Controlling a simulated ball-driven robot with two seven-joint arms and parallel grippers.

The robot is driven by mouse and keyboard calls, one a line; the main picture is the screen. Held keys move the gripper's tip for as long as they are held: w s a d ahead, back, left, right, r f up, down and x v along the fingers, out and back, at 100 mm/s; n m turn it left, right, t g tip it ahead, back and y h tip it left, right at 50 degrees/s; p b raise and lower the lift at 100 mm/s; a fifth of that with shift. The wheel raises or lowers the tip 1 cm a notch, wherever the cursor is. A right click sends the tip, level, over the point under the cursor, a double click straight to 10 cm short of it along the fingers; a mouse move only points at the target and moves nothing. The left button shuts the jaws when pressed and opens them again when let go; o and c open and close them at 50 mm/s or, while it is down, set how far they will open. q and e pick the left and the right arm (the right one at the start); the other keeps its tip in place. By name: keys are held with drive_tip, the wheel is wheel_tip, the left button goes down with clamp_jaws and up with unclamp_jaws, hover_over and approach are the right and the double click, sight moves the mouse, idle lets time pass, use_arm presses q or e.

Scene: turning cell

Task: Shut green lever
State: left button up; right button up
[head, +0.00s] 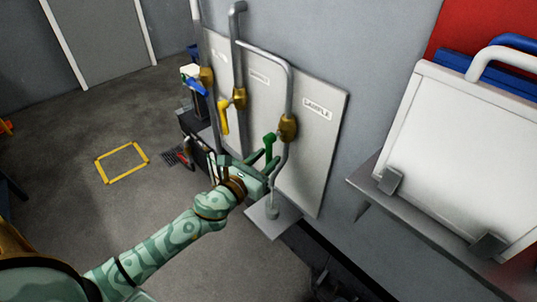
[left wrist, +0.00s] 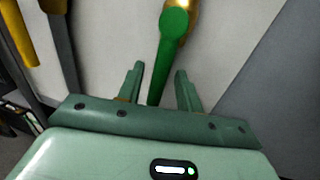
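The green lever (head: 270,143) sits beside the brass valve (head: 288,128) on the rightmost pipe, in front of the panel labelled SAMPLE. In the left wrist view the green lever (left wrist: 170,52) runs from a round end near the top down between my fingers. My left gripper (head: 265,160) is at the lever's lower part in the head view. In the left wrist view the left gripper (left wrist: 159,72) is open, with one finger on each side of the lever and gaps showing. I cannot tell if either finger touches it. My right gripper is not in view.
A yellow lever (head: 223,117) and a blue lever (head: 196,87) are on the neighbouring pipes to the left. A small grey shelf (head: 265,222) is below the green lever. A white board (head: 455,150) stands on a ledge at right. The floor at left is mostly clear.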

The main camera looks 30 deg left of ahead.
use_arm(q)
drive_tip(key=shift+w+d, duration=0.1)
drive_tip(key=shift+w, duration=0.8)
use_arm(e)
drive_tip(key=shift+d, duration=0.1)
use_arm(q)
clamp_jaws()
drive_tip(key=shift+d, duration=0.1)
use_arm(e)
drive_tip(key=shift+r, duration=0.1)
